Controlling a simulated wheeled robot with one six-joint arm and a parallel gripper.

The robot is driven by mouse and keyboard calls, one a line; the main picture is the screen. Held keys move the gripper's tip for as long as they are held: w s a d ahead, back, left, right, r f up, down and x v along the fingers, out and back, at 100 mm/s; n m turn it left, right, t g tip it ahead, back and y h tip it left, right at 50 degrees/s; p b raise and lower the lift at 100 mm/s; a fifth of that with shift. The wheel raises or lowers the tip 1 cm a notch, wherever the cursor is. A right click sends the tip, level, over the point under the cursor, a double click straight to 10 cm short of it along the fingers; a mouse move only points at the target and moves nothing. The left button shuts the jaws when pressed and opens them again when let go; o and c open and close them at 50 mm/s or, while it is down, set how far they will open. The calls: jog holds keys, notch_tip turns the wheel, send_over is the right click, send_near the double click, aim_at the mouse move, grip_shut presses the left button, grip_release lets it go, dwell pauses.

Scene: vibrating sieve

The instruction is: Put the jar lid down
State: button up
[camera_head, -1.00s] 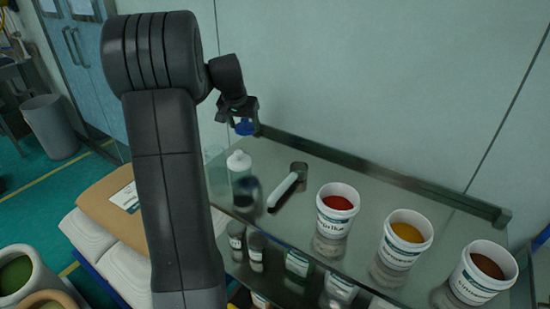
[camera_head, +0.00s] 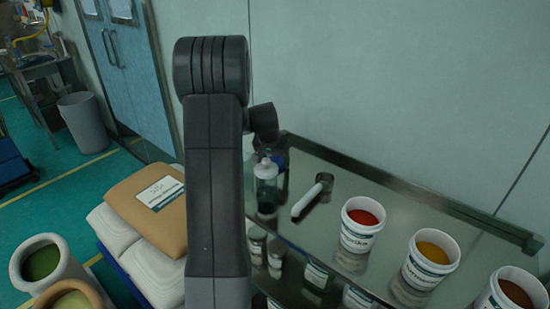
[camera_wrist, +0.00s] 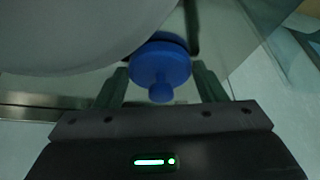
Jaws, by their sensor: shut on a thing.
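The jar lid (camera_wrist: 161,66) is blue and round with a small knob, and it sits between the fingers of my gripper (camera_wrist: 163,84) in the wrist view. My gripper is shut on it. In the head view a bit of the blue lid (camera_head: 279,161) shows low at the back left of the shelf top, beside a clear bottle with a white cap (camera_head: 266,168). My arm hides most of the gripper there. I cannot tell whether the lid touches the surface. A large pale rounded shape (camera_wrist: 80,35) fills the upper left of the wrist view, close to the lid.
The glassy shelf top (camera_head: 350,182) has a raised back rail (camera_head: 400,190). A white-handled tool (camera_head: 308,198) lies near the bottle. Tubs of red (camera_head: 362,225), yellow (camera_head: 430,258) and brown powder (camera_head: 508,290) stand to the right. Bare surface lies behind the tubs.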

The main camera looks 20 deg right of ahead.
jog(key=shift+f, duration=0.15)
jog(key=o, duration=1)
jog(key=shift+c, duration=0.2)
jog(key=shift+r, duration=0.4)
jog(key=b+v, duration=0.1)
jog(key=v, duration=1)
jog(key=shift+s+a+r, duration=0.15)
jog(key=shift+a+r, duration=0.1)
